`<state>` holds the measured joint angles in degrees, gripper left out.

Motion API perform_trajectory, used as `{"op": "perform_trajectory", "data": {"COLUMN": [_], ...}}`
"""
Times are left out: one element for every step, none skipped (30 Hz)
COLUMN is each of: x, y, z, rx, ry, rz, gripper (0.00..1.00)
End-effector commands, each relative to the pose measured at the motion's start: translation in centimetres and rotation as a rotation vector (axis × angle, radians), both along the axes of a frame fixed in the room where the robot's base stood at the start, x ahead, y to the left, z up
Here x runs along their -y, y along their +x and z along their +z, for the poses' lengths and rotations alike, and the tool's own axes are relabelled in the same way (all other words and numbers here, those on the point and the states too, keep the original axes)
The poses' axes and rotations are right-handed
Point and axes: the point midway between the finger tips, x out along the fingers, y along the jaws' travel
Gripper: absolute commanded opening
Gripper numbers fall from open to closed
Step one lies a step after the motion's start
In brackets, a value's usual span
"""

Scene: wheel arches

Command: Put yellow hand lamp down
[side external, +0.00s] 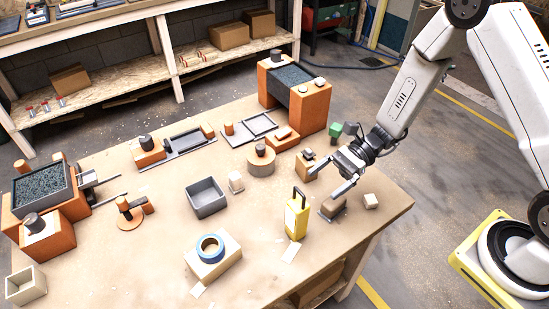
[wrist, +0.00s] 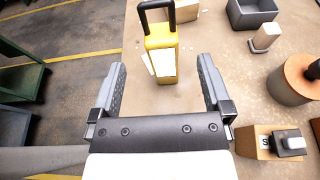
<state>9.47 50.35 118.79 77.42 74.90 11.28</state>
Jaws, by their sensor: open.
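The yellow hand lamp (side external: 297,216) stands upright on the table, its black handle on top, near the table's front right. It also shows in the wrist view (wrist: 162,58), ahead of my gripper and between the lines of its fingers. My gripper (side external: 334,188) is open and empty, behind and to the right of the lamp in the side view. In the wrist view my gripper (wrist: 160,85) has its two grey fingers wide apart, with bare table between them. The fingers do not touch the lamp.
A grey bin (side external: 206,198) and a blue tape roll (side external: 210,248) on a block lie left. The table edge is near, at right.

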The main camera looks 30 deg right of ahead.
Motion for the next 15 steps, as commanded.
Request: {"op": "perform_trajectory", "data": {"x": [0.5,0.8,1.1,1.3,1.4,1.6,1.6,1.7,1.8,1.8,1.8,1.8,1.8,1.8,1.8], "y": [0.1,0.1,0.1,0.0,0.0,0.0,0.0,0.0,0.0,0.0,0.0,0.0,0.0,0.0,0.0], "z": [0.2,0.3,0.3,0.4,0.5,0.5,0.5,0.6,0.6,0.6,0.6,0.6,0.6,0.6,0.6], "rx": [0.002,0.002,0.002,0.003,0.002,0.002,0.002,0.002,0.001,0.001,0.001,0.001,0.001,0.001,0.001], "ry": [0.0,0.0,-0.001,-0.001,-0.001,0.0,0.0,0.0,0.0,0.0,0.0,0.0,0.0,0.0,0.0], "rz": [-0.003,-0.003,-0.002,-0.001,0.0,0.0,0.0,0.0,0.0,0.0,0.0,0.0,0.0,0.0,0.0], "gripper": [0.99,0.99,0.99,0.99,0.99,0.99,0.99,0.99,0.99,0.99,0.99,0.99,0.99,0.99,0.99]}}
